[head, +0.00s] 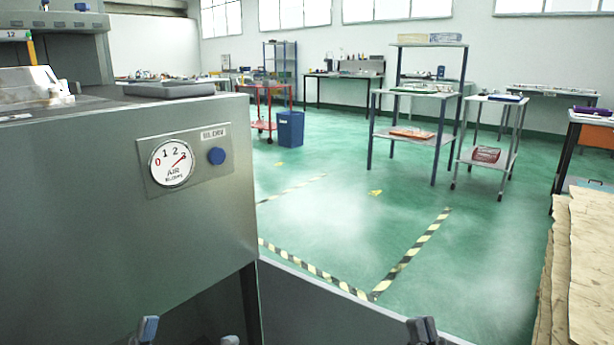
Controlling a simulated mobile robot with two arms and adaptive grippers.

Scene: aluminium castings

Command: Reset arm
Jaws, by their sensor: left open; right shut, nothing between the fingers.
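My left gripper (189,335) shows only its fingertips at the bottom edge, left of centre. The two tips stand well apart, with nothing seen between them. My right gripper (422,330) shows at the bottom edge, right of centre. Its fingertips are together and hold nothing. The rest of both arms is out of view below. Both grippers are low in the picture, below the front of the grey metal machine (90,250) and the floor beyond it.
A brown stack of sheets (590,260) stands at right. Green floor (340,220) with striped tape lies open between. A blue bin (290,129), red cart (265,107) and shelf (415,90) stand farther back.

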